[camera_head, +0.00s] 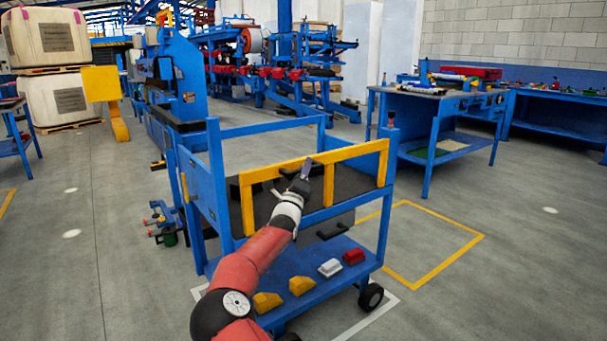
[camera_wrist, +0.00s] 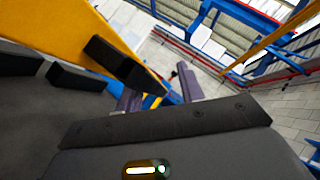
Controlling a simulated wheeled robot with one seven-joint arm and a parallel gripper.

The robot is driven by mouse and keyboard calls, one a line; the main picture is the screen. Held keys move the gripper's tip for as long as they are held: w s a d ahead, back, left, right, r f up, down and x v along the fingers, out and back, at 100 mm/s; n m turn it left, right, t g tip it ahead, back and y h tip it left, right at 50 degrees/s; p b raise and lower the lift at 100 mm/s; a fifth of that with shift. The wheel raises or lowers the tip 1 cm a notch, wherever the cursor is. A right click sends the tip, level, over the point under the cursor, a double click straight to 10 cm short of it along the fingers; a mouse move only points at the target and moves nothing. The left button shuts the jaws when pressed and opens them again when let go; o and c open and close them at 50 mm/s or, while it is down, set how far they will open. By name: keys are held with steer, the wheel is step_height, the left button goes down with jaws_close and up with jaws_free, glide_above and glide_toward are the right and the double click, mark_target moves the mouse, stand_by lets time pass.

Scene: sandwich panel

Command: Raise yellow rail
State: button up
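The yellow rail (camera_head: 350,153) is a flat frame with a long top bar and short posts along the near side of the blue cart (camera_head: 218,170). It stands upright above the black cart deck. My gripper (camera_head: 292,178) is in front of the rail, near its middle, and overlaps it in the head view. In the wrist view, a yellow bar (camera_wrist: 85,32) with a dark block crosses the upper left. The fingertips (camera_wrist: 160,92) are spread apart, with part of the yellow bar's end showing behind them. I cannot tell whether a finger touches the rail.
The cart's lower shelf holds yellow blocks (camera_head: 267,302), a white block (camera_head: 330,267) and a red block (camera_head: 353,256). A blue workbench (camera_head: 440,104) stands behind at the right. The floor right of the cart is clear, with a yellow floor outline (camera_head: 450,259).

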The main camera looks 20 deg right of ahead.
steer(key=shift+f, duration=0.25)
steer(key=shift+f, duration=0.1)
steer(key=b+v, duration=0.1)
steer(key=v, duration=0.6)
steer(key=shift+s, duration=0.3)
steer(key=shift+a, duration=0.15)
